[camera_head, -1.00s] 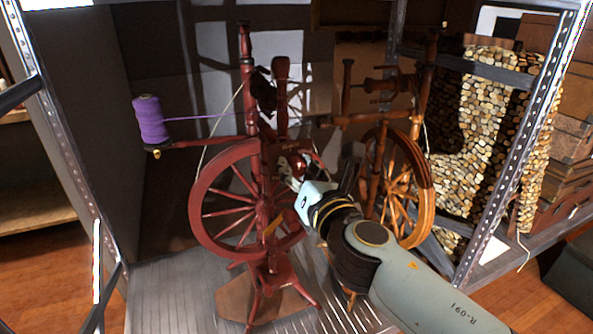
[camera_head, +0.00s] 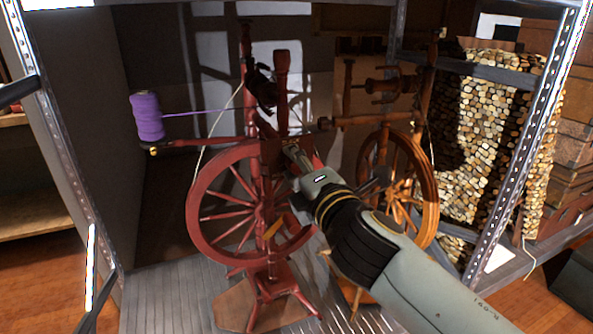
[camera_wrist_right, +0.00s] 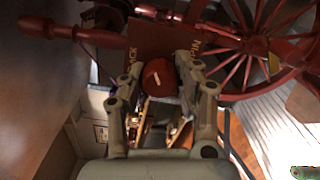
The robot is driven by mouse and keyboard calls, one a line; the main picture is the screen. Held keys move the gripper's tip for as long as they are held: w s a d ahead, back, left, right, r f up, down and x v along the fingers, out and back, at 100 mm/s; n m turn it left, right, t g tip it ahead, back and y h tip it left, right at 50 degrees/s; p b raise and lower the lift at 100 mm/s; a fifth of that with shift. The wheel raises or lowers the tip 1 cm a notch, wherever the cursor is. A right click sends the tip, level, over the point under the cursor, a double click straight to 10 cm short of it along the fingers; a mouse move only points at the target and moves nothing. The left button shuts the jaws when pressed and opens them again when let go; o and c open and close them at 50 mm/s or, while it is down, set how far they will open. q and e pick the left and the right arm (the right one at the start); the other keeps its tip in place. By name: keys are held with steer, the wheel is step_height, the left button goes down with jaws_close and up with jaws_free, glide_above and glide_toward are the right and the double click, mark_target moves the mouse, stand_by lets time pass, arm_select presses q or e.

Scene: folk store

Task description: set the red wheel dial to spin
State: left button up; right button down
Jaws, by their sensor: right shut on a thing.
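In the right wrist view, the red round dial (camera_wrist_right: 158,77) sits on a dark red panel (camera_wrist_right: 165,37). A pale line shows on its face, tilted. Lettering that looks like "SPIN" is to the dial's right, and partly hidden lettering ending in "ACK" is to its left. My right gripper (camera_head: 290,150) reaches the panel, its two fingers either side of the dial and shut on it. The head view hides the dial behind the gripper. My left gripper is not in view.
A brown spinning wheel (camera_head: 432,205) stands close behind my right arm. A purple yarn spool (camera_head: 147,117) sits on the red wheel's left arm, its thread running right. Metal shelf posts (camera_head: 528,130) flank the bay. The shelf floor (camera_head: 165,300) at the front left is clear.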

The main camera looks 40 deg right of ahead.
steer(key=m+b, duration=0.2)
steer(key=m, duration=0.4)
steer(key=shift+f+b, duration=0.2)
steer(key=shift+b, duration=0.15)
steer(key=m+b, duration=0.2)
steer(key=m, duration=0.3)
steer(key=shift+r, duration=0.1)
steer(key=shift+m, duration=0.3)
steer(key=c, duration=0.9)
jaws_free()
steer(key=shift+r, duration=0.1)
steer(key=shift+s, duration=0.1)
steer(key=v, duration=1.1)
steer(key=shift+s, duration=0.4)
